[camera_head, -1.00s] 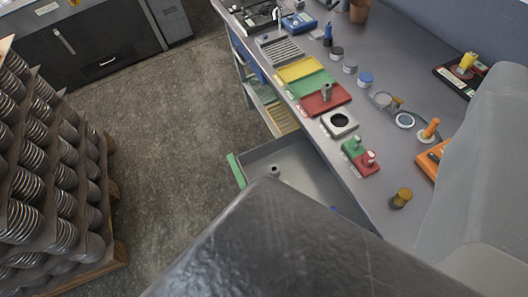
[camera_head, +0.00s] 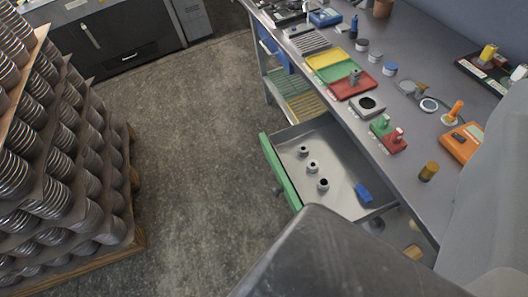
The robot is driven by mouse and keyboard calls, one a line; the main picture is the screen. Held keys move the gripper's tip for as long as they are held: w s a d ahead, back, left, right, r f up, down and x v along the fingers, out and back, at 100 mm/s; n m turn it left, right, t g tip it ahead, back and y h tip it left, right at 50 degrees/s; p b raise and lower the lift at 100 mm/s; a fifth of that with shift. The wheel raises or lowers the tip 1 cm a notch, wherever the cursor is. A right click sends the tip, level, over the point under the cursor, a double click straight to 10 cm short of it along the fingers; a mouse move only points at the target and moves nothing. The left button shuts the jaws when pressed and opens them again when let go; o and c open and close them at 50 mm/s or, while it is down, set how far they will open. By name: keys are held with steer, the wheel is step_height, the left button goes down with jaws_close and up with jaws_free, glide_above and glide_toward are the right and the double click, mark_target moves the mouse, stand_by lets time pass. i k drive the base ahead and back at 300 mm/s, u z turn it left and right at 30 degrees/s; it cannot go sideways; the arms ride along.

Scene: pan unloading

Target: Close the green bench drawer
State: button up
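The bench drawer with a green front (camera_head: 281,172) stands pulled out from under the grey workbench (camera_head: 400,175). Its grey tray (camera_head: 330,160) is visible and holds several small dark-and-silver round parts (camera_head: 312,167) and a blue block (camera_head: 363,194). A dark knob (camera_head: 277,191) sticks out from the green front, on the floor side. A dark grey body in the lower middle, which looks like part of my arm, covers the area below the drawer's near corner. My gripper's fingers do not show.
A pallet stack (camera_head: 60,160) of metal discs stands on the left. Bare concrete floor (camera_head: 200,130) lies between it and the drawer. A blue drawer front (camera_head: 275,48) and yellow slatted shelf (camera_head: 298,105) sit farther along the bench. Coloured trays and tools cover the benchtop.

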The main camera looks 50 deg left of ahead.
mark_target(340, 160)
steer(key=k, duration=1.35)
steer(key=u, duration=0.6)
steer(key=i, duration=1)
steer(key=z, duration=0.1)
